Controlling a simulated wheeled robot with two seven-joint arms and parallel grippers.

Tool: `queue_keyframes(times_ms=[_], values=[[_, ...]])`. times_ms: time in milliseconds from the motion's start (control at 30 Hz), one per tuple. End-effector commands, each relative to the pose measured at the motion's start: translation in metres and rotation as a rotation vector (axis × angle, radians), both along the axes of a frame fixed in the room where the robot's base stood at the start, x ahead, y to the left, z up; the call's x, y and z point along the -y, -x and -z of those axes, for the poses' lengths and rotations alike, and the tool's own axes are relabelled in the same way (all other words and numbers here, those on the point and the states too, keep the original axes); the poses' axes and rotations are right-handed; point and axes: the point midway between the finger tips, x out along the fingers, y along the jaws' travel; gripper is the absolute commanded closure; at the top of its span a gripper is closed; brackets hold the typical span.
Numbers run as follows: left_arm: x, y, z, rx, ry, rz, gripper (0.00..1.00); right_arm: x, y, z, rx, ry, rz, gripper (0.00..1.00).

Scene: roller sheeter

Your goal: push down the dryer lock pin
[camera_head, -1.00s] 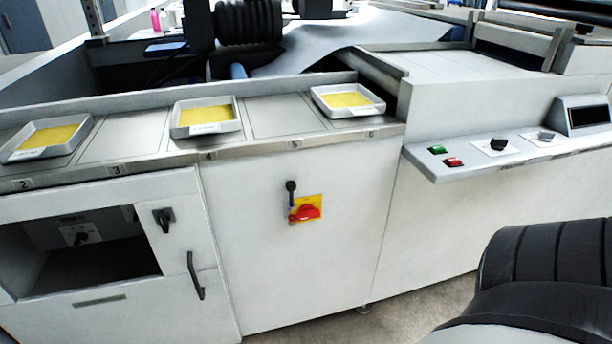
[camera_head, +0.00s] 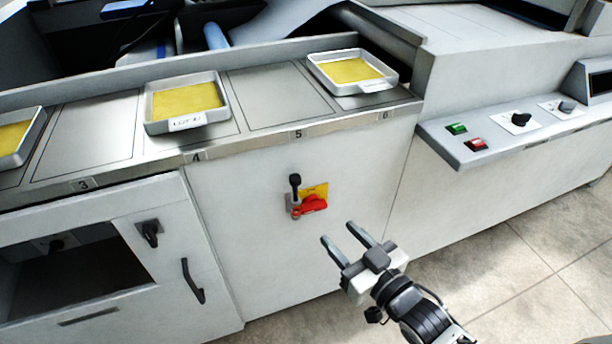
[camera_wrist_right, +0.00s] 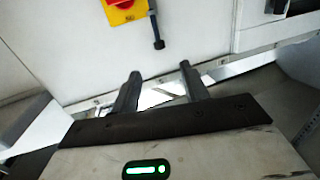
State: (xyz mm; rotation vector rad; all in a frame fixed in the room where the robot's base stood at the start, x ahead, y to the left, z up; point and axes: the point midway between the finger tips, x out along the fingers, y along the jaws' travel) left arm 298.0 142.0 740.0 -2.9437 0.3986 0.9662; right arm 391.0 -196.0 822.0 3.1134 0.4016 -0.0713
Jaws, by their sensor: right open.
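A small pin with a black knob (camera_head: 295,181) stands upright on the white front panel, beside a red rotary switch (camera_head: 314,203) on a yellow plate. I take it for the lock pin; its knob (camera_wrist_right: 158,44) hangs downward in the right wrist view, where the scene appears inverted. My right gripper (camera_head: 338,232) is open and empty, its two fingers apart, to the lower right of the switch and not touching it. In the right wrist view the fingers (camera_wrist_right: 160,70) point toward the panel, with the pin beyond them. My left gripper is out of view.
Trays of yellow material (camera_head: 187,102) stand on the numbered metal ledge (camera_head: 95,134) above the panel. A control shelf (camera_head: 481,148) with green and red buttons juts out at right. A black door handle (camera_head: 192,281) is at lower left. Floor is clear at lower right.

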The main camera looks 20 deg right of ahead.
Motion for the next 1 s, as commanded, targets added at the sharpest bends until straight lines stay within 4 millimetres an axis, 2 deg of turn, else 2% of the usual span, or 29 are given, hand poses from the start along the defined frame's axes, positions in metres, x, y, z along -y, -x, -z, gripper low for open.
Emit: queue_keyframes(times_ms=[67, 267, 700, 833, 1000], values=[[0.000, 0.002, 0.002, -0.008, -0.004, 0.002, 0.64, 0.004, -0.008, -0.009, 0.042, -0.005, -0.003, 0.55], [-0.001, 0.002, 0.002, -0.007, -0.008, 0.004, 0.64, -0.002, -0.035, -0.010, 0.052, -0.007, -0.002, 0.55], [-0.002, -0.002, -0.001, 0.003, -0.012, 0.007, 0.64, -0.027, -0.125, -0.009, 0.047, -0.008, -0.003, 0.55], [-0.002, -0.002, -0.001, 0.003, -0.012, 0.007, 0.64, -0.032, -0.143, -0.009, 0.046, -0.008, -0.002, 0.55], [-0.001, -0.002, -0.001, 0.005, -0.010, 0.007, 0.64, -0.035, -0.155, -0.009, 0.045, -0.008, -0.003, 0.55]])
